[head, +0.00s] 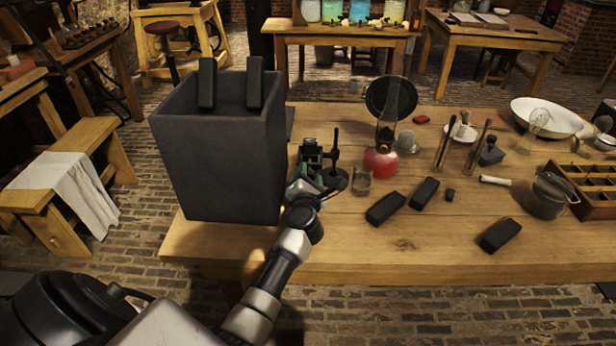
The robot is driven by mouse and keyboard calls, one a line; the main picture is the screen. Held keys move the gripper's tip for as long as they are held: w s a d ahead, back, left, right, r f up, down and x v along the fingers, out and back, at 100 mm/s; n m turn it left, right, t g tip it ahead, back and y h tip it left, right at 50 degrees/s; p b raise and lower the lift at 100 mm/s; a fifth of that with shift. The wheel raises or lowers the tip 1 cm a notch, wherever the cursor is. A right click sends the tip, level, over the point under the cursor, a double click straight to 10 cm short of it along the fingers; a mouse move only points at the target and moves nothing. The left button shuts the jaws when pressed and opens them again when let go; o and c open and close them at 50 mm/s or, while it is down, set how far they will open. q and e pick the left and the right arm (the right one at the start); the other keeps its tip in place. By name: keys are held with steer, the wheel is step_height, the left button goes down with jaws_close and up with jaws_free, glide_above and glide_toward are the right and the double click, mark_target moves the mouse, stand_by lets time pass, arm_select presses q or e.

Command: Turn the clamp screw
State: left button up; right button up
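A small green and black metal device (310,157), which may carry the clamp screw, stands on the table just right of the large dark grey jar (218,160). A dark upright rod on a round base (335,178) stands close to its right. I cannot make out the screw itself. My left gripper (322,191) is low over the table, directly in front of the device and the rod's base. Its fingers are small and partly overlap these dark parts, so whether it is open or touches anything is unclear. My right gripper is out of view.
Two dark plates (207,84) stick up from the jar. Right of my gripper are a small glass (361,183), a red-based lamp (381,163) and several black blocks (386,208). A wooden tray (590,207) is at the right.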

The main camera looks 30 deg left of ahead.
arm_select(q)
steer(key=c, duration=0.5)
steer(key=shift+r+m+p, duration=0.2)
steer(key=shift+m+p, duration=0.3)
steer(key=shift+p, duration=0.25)
steer(key=shift+c, duration=0.2)
steer(key=shift+f, duration=0.2)
steer(key=o, duration=0.9)
steer(key=shift+s+d, duration=0.1)
